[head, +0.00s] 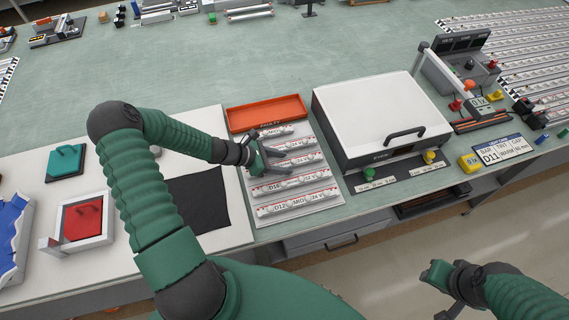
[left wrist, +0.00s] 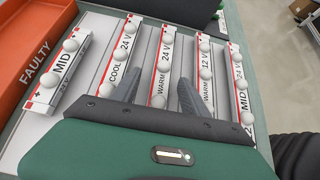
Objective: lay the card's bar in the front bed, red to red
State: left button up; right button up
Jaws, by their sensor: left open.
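Several white light bars with round domes and red end marks lie in a row on a pale rack (head: 322,206). In the left wrist view they include a MID bar (left wrist: 64,67), a COOL 24 V bar (left wrist: 118,60), a WARM 24 V bar (left wrist: 164,62) and a WARM 12 V bar (left wrist: 205,68). My left gripper (head: 268,157) is open above the rack, its fingers on either side of the WARM 24 V bar in the wrist view. A card (head: 499,152) reads D11; its small print is unclear. My right gripper (head: 445,292) is low at right. I cannot identify the front bed.
An orange FAULTY tray (head: 267,112) adjoins the rack's far side. A white-lidded box (head: 375,108) with a handle stands right of the rack. Green (head: 369,174) and yellow (head: 429,157) knobs stand before it. A black mat (head: 198,200) lies to the left.

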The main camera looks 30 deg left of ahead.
pick_arm(q)
jog(key=shift+s+d+r, duration=0.1)
jog(key=shift+d, duration=0.05)
jog(key=shift+c, duration=1.7)
jog(key=shift+a, duration=0.25)
grip_shut()
